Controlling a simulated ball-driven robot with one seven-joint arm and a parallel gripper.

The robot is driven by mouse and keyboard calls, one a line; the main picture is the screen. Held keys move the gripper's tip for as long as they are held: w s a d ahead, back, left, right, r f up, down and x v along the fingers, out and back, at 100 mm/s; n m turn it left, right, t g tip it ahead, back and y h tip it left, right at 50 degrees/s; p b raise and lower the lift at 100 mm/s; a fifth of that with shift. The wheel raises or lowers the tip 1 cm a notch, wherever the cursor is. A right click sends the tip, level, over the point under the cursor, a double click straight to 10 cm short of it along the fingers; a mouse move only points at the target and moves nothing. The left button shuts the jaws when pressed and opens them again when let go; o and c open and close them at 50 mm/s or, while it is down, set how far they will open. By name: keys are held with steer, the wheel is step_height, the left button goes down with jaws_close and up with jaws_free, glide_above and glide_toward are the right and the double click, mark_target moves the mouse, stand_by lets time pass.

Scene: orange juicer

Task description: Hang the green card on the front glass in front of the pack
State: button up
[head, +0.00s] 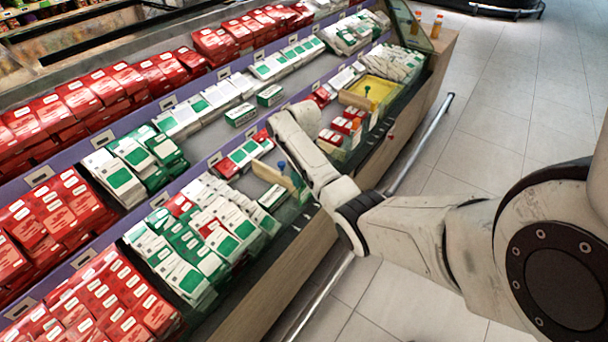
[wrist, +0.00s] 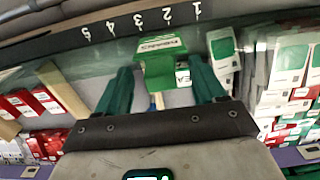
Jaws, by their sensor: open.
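A green card (wrist: 156,72) with a white lettered strip shows in the wrist view at the far end of my gripper (wrist: 160,66). My two green fingers are apart, one on each side of the card. I cannot tell whether either finger touches it. A small white tag lies just right of the card, partly behind it. The front glass (wrist: 95,62) is a pale see-through band beside the fingers. A white and green pack (wrist: 222,50) stands right of my right finger; I cannot tell which pack is meant. In the head view my own arm hides the fingers and card.
A dark front rail (wrist: 60,45) carries white numbers, upside down in the wrist view. Red and white-green packs (head: 200,245) fill the sloped shelves. A yellow tray (head: 382,88) and wooden dividers (head: 272,176) stand near my arm. The tiled floor (head: 490,100) at right is clear.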

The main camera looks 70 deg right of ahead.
step_height(320, 180, up, 10)
stand_by(0.4)
steer(key=shift+a+f, duration=0.1)
steer(key=shift+f, duration=0.05)
steer(key=a+f+n, duration=0.1)
steer(key=a+f, duration=0.4)
steer(key=a, duration=0.6)
steer(key=a+f, duration=0.4)
steer(key=a, duration=0.7)
steer(key=s+a+n+t, duration=0.1)
steer(key=s+a, duration=1.2)
steer(key=s, duration=0.4)
steer(key=shift+r, duration=0.15)
